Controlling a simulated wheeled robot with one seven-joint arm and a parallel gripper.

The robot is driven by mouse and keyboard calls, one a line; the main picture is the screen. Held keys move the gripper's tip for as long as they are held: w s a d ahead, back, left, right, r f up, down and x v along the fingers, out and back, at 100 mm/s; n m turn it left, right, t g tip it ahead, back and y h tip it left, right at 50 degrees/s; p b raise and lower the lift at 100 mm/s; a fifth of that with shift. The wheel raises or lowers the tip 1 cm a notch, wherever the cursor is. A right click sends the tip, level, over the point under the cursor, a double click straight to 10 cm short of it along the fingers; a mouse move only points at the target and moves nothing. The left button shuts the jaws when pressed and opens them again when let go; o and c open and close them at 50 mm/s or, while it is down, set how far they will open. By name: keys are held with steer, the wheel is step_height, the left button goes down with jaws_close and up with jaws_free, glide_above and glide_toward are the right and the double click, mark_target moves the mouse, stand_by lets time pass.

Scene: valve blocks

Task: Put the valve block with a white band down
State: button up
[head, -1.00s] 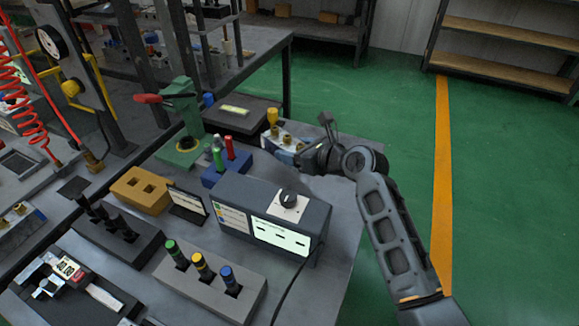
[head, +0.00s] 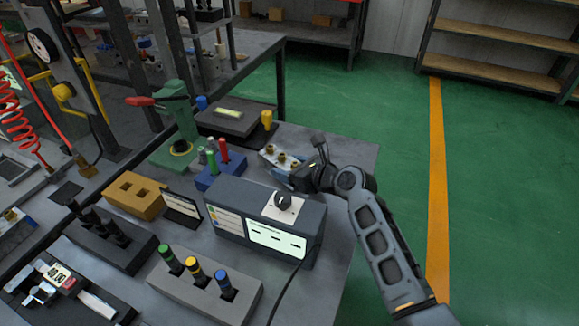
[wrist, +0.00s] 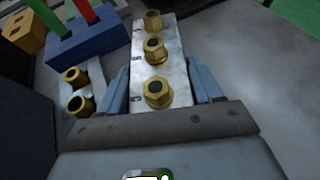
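A silvery valve block (wrist: 157,60) with a row of brass fittings lies between the two bluish fingers of my gripper (wrist: 163,90) in the wrist view. The fingers close along its two sides. In the head view the valve block (head: 272,155) shows just left of my gripper (head: 300,172), low over the far right part of the bench. I cannot tell whether its underside touches the bench top. A white band cannot be made out. A second valve block (wrist: 92,88) with brass fittings is beside the left finger in the wrist view, partly hidden by the gripper.
A blue rack (head: 222,172) with red and green pegs stands left of the gripper. Bare bench top (head: 345,160) lies to the right.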

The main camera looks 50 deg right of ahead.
steer(key=o, duration=0.4)
steer(key=shift+o, duration=0.2)
